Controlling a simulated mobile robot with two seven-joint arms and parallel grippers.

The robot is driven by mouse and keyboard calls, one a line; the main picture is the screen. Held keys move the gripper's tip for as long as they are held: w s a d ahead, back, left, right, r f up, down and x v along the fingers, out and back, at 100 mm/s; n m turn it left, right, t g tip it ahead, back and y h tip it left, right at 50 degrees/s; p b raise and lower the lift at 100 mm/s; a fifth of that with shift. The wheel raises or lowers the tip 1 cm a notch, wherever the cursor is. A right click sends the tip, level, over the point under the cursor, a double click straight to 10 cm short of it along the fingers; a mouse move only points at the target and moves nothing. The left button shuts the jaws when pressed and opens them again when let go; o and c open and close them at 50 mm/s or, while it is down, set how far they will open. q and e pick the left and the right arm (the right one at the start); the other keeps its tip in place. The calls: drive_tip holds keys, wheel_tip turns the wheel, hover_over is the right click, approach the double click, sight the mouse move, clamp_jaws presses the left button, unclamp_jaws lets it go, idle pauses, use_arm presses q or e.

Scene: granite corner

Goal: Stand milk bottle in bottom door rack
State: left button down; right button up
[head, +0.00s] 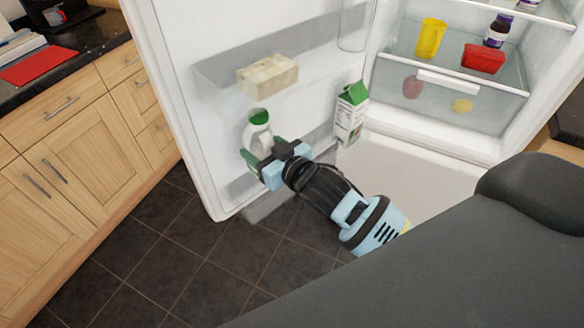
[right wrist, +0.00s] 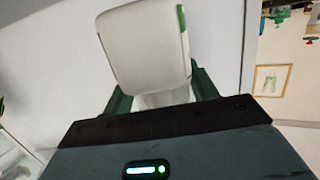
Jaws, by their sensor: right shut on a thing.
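The milk bottle (head: 259,132) is white with a green cap and stands roughly upright against the inner side of the open fridge door. My right gripper (head: 262,155) is shut on it. In the right wrist view the pale bottle (right wrist: 145,52) sits between the two dark green fingers. The bottom door rack (head: 243,187) is a low grey strip along the door's lower part. The bottle is over or at this rack; its base is hidden by my gripper, so I cannot tell whether it touches. My left gripper is not in view.
A green and white carton (head: 349,118) stands at the rack's hinge end, right of my gripper. A pale box (head: 267,75) sits in the door rack above the bottle. The fridge interior (head: 420,140) is open at right. Wooden cabinets (head: 85,145) stand left of the door.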

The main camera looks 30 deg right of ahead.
wheel_tip(320, 180, down, 5)
drive_tip(key=shift+r+b, duration=0.2)
drive_tip(key=shift+b, duration=0.1)
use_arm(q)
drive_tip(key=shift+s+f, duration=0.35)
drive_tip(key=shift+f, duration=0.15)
use_arm(e)
drive_tip(key=shift+f, duration=0.35)
drive_tip(key=shift+f, duration=0.1)
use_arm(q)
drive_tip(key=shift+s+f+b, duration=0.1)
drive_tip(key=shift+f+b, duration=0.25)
use_arm(e)
drive_tip(key=shift+f, duration=1.75)
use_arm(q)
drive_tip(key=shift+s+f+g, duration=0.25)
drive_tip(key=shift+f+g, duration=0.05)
use_arm(e)
drive_tip(key=shift+f, duration=0.65)
drive_tip(key=o, duration=1.4)
